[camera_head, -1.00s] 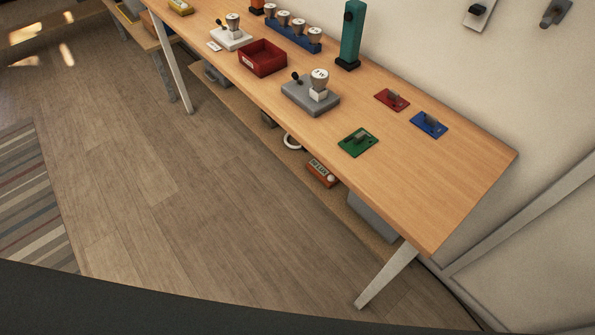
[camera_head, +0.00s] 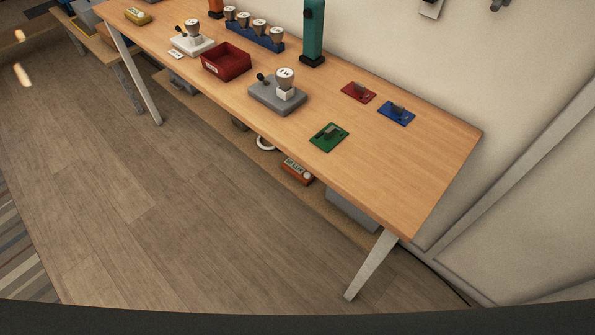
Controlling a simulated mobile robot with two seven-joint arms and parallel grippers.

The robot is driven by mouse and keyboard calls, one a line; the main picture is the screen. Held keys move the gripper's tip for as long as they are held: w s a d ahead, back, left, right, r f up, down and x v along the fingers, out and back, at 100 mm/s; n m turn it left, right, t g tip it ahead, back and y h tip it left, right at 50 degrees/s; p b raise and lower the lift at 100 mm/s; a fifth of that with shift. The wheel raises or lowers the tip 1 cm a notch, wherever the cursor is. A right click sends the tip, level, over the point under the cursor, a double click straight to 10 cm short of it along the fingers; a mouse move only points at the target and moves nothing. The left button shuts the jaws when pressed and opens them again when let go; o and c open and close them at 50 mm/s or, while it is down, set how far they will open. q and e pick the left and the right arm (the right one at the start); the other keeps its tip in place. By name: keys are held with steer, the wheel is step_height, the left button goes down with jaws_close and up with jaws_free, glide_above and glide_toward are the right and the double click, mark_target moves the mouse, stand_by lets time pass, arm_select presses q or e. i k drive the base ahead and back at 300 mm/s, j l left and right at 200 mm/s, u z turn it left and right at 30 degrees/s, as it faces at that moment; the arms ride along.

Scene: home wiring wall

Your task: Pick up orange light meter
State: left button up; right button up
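The orange light meter (camera_head: 298,169) lies on the shelf below the wooden table. It has a pale label face with dark lettering and a round white sensor at its right end. The table's front edge is just above it in the picture. Neither of my grippers is in view, and nothing in view is held.
The wooden table (camera_head: 385,167) carries green, red and blue plates, a grey bulb stand (camera_head: 278,98) and a red tray (camera_head: 226,72). A white ring (camera_head: 265,143) and a grey box (camera_head: 352,211) flank the meter. A table leg (camera_head: 371,265) stands right. The floor in front is clear.

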mark_target(304, 176)
steer(key=i+z, duration=0.1)
steer(key=z, duration=0.3)
steer(key=i+j+z, duration=0.1)
steer(key=z, duration=0.3)
steer(key=i+j+z, duration=0.35)
steer(key=j, duration=0.2)
steer(key=j+z, duration=0.15)
steer(key=j, duration=0.15)
steer(key=i+j, duration=0.15)
steer(key=j, duration=0.2)
steer(key=i+j, duration=0.15)
steer(key=j, duration=0.2)
steer(key=i+j, duration=0.15)
steer(key=j, duration=0.2)
steer(key=z, duration=0.05)
